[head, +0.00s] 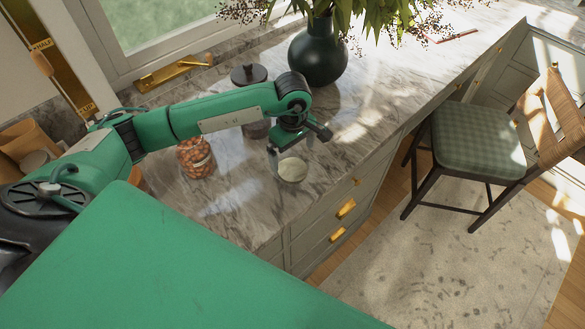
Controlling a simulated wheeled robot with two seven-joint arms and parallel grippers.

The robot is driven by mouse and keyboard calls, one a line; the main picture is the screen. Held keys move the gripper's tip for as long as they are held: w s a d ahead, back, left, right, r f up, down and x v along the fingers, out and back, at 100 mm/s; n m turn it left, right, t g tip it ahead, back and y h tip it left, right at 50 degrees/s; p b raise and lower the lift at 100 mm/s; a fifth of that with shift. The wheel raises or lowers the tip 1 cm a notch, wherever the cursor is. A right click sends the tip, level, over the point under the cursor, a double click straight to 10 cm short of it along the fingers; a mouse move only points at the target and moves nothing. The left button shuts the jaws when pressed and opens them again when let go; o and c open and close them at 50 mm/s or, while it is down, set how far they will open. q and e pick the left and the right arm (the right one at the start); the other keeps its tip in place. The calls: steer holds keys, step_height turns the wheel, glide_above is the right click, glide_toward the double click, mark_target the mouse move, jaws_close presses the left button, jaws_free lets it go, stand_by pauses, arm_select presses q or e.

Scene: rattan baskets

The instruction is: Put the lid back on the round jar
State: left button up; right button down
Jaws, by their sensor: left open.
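A round glass jar (196,158) full of orange-brown pieces stands on the marble counter, left of my left gripper and partly below my forearm. A pale round disc (292,170), which looks like the lid, lies on the counter near the front edge. My left gripper (299,147) is open above and just behind the disc, with its fingers spread apart. One finger comes down close to the disc's left edge; I cannot tell whether it touches. Nothing shows between the fingers. My right gripper is out of view.
A dark-lidded canister (249,75) stands behind my forearm, which hides part of it. A dark green vase (318,55) with leafy branches stands at the back. Drawers with brass handles (346,208) run below the counter edge. A chair (470,140) stands right.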

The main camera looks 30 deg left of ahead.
mark_target(291, 168)
arm_select(q)
steer(key=shift+s+f+p, duration=0.1)
steer(key=shift+f+p, duration=0.15)
steer(key=shift+p, duration=0.1)
steer(key=f+p, duration=0.2)
steer(key=f, duration=0.2)
steer(key=shift+s, duration=0.2)
steer(key=shift+f, duration=0.35)
steer(key=shift+c, duration=0.2)
steer(key=c, duration=1)
